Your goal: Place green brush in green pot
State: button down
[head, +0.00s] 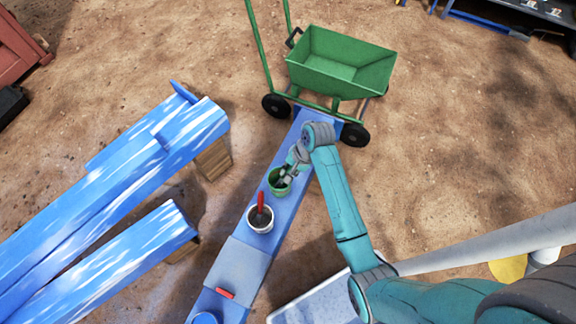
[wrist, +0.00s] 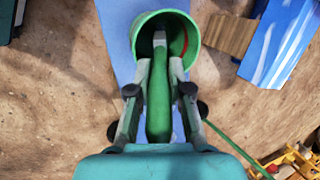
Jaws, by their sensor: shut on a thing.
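The green pot (head: 280,187) stands on the blue bench in the head view. It shows at the top of the wrist view (wrist: 192,24) with its open mouth towards my gripper. My gripper (wrist: 159,68) is shut on the green brush (wrist: 159,108). The brush handle runs between the fingers, and its grey far end lies within the outline of the pot mouth. In the head view my gripper (head: 289,172) is right at the pot. I cannot tell how deep the brush end is, and the brush is mostly hidden there.
A white pot (head: 259,220) with a red-handled brush stands nearer on the blue bench (head: 284,209). A red item (head: 225,293) and a blue pot (head: 204,318) are further along. A green cart (head: 340,62) is behind the bench. Blue beams (head: 110,190) lie left.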

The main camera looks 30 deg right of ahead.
jog(key=c, duration=1)
grip_release()
jog(key=shift+d, duration=0.1)
jog(key=d, duration=0.1)
jog(key=s+d, duration=0.1)
jog(key=d, duration=0.1)
jog(key=shift+s, duration=0.25)
